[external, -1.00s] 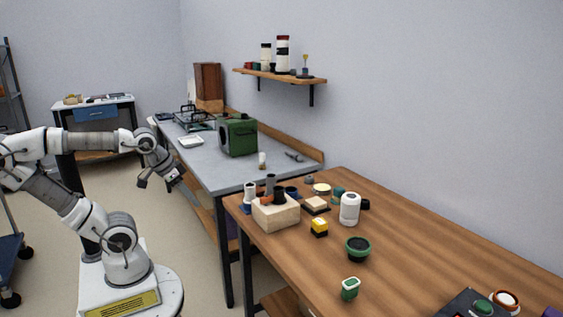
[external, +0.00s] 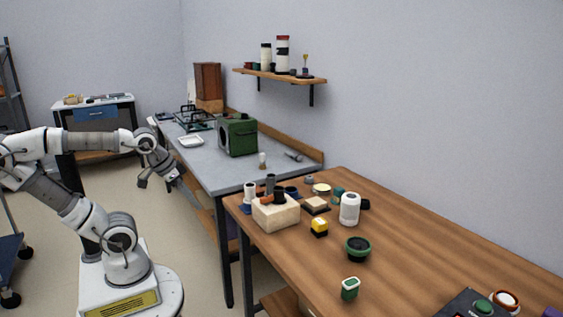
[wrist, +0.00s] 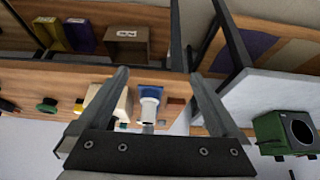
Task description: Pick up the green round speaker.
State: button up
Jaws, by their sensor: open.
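A round black-topped thing with a green rim (external: 357,248), which looks like the green round speaker, stands on the wooden table, right of the yellow-and-black block. A round green-and-black thing, likely the same one, shows at the left of the wrist view (wrist: 47,105). My gripper (external: 160,181) is in the air left of both tables, well apart from the speaker. In the wrist view my gripper (wrist: 158,88) is open, with nothing held between its fingers.
The wooden table (external: 430,245) also carries a pale wooden block (external: 276,214), a white bottle (external: 349,209), a yellow-and-black block (external: 319,227) and a small green-and-white item (external: 350,288). A green box (external: 238,135) stands on the grey table (external: 215,169). The wooden table's right middle is fairly clear.

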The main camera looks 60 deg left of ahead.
jog(key=w+d+r+n+g+h+p, duration=0.1)
jog(key=w+d+r+n+h+p, duration=0.3)
jog(key=w+d+p, duration=0.45)
jog(key=w+d+r+n+g+h+p, duration=0.15)
jog(key=w+d+n+h+p, duration=0.35)
jog(key=w+d, duration=0.6)
jog(key=w+d+r+n+g+h+p, duration=0.1)
jog(key=w+d+r+n+h+p, duration=0.2)
jog(key=w+d+n+p, duration=0.65)
jog(key=w+d+f+n+t+p, duration=0.2)
jog(key=w+d+f+n+p, duration=0.15)
jog(key=d, duration=0.35)
jog(key=b, duration=0.1)
send_near(368, 253)
jog(key=shift+w+d+f+h, duration=0.3)
jog(key=shift+w+d+f, duration=0.35)
jog(key=shift+f, duration=0.25)
jog(key=shift+w+d+f, duration=0.1)
jog(key=shift+d+f, duration=0.05)
jog(key=shift+f, duration=0.15)
jog(key=shift+b+x, duration=0.35)
jog(key=shift+x, duration=3.15)
jog(key=shift+w+r, duration=0.1)
jog(key=shift+r, duration=0.05)
jog(key=shift+c, duration=0.3)
